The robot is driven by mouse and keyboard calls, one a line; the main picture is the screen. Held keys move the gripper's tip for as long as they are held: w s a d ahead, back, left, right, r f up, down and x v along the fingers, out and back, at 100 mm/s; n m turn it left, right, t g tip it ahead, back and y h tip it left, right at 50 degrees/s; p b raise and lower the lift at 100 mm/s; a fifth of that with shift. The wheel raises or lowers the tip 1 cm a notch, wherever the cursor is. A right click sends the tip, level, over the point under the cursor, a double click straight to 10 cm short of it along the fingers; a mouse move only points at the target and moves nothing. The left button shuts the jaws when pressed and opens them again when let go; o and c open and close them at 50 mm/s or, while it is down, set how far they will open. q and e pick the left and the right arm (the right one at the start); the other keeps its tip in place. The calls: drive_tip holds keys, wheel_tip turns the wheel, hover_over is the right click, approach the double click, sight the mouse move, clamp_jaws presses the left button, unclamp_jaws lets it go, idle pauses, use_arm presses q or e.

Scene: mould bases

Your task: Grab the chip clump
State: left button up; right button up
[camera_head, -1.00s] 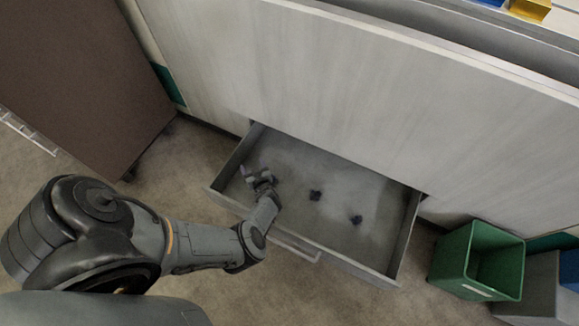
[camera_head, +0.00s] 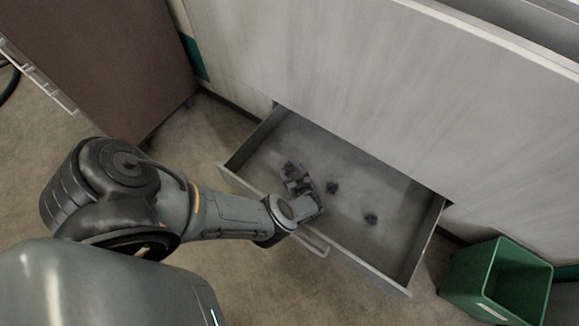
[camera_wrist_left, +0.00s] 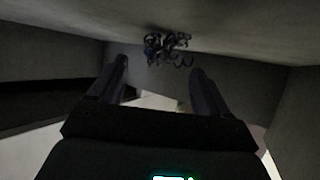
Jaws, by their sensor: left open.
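In the left wrist view a dark clump of curled chips (camera_wrist_left: 168,46) shows just beyond the open fingers (camera_wrist_left: 160,70), roughly between the tips, with nothing visibly held. I cannot tell which clump this is. A dark patch at the gripper's tip in the head view is unclear. My right gripper is not in view.
The drawer's side walls and front panel bound the gripper. The pale cabinet front (camera_head: 370,90) rises over the drawer's back. A green bin (camera_head: 497,280) stands at right. A brown cabinet (camera_head: 100,60) is at left. The drawer's right part is bare.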

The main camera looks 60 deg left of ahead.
sight(289, 165)
use_arm(q)
drive_tip(key=x, duration=0.2)
drive_tip(key=shift+a+b, duration=0.3)
drive_tip(key=shift+a, duration=0.25)
drive_tip(key=shift+d, duration=0.1)
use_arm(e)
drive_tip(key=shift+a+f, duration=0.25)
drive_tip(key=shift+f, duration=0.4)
use_arm(q)
drive_tip(key=shift+d, duration=0.25)
drive_tip(key=c, duration=0.5)
drive_tip(key=shift+a, duration=0.2)
drive_tip(key=c, duration=0.6)
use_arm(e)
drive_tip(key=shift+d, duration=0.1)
use_arm(q)
drive_tip(key=shift+d+r, duration=0.1)
drive_tip(key=shift+r, duration=0.05)
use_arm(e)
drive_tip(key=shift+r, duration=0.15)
